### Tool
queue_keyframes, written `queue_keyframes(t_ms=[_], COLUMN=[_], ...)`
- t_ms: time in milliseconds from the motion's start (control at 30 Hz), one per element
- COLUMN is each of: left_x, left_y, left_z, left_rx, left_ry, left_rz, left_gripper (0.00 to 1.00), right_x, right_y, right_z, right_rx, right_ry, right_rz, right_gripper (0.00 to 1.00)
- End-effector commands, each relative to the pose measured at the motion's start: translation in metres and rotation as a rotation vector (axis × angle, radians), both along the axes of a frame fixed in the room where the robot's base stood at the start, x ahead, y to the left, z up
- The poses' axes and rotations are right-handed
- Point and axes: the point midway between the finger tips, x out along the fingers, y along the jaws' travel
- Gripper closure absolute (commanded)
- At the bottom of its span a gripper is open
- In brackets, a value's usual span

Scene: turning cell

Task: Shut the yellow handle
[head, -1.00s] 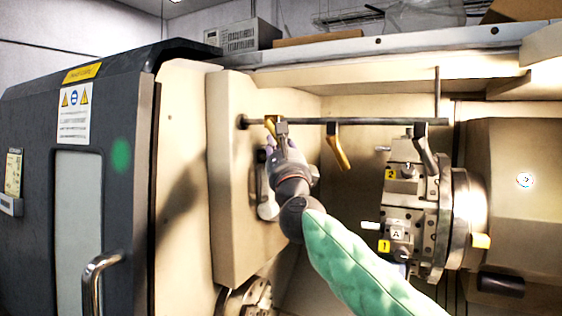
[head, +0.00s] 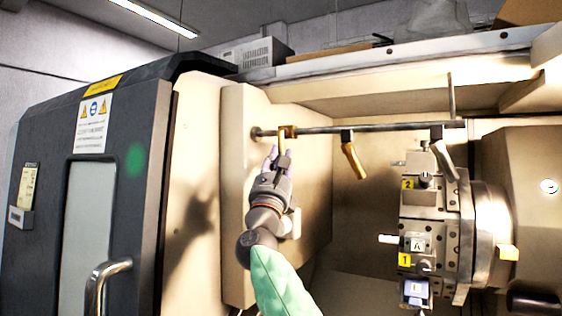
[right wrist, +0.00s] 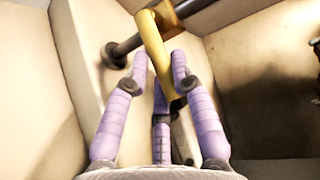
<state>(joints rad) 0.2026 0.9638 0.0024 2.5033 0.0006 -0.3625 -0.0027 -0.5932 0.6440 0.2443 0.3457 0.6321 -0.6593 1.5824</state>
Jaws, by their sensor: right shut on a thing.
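A yellow handle (head: 288,132) sits near the left end of a dark horizontal bar on the machine. My right gripper (head: 280,158) reaches up to it from below, with its fingers around the handle's lower part. In the right wrist view the yellow handle (right wrist: 153,45) slants down from its collar on the bar, and its lower end lies between the purple fingers of my right gripper (right wrist: 164,70). The gripper is shut on it. The fingers partly hide the handle in the head view. My left gripper is not in view.
A second yellow handle (head: 353,158) and a grey lever (head: 442,155) hang from the same bar (head: 380,127) to the right. A tool turret (head: 430,210) stands at the right. A dark door (head: 140,190) with a metal grip is at the left.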

Motion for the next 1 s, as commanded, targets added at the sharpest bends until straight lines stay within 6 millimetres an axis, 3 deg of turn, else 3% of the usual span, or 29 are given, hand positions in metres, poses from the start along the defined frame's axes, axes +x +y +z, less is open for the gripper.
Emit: queue_keyframes(t_ms=[867, 900, 1000], left_x=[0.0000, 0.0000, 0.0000], left_y=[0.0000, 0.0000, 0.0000], left_z=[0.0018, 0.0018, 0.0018], left_rx=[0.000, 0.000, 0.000], left_ry=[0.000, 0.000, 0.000], left_rz=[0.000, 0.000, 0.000], left_gripper=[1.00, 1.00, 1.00], right_x=[0.0022, 0.0022, 0.0021], right_y=[0.0025, 0.0025, 0.0024], right_z=[-0.0023, -0.0023, -0.0020], right_rx=[0.085, 0.085, 0.085], right_ry=[-0.053, -0.053, -0.053], right_rz=[0.003, 0.003, 0.003], right_gripper=[1.00, 0.72, 0.50])
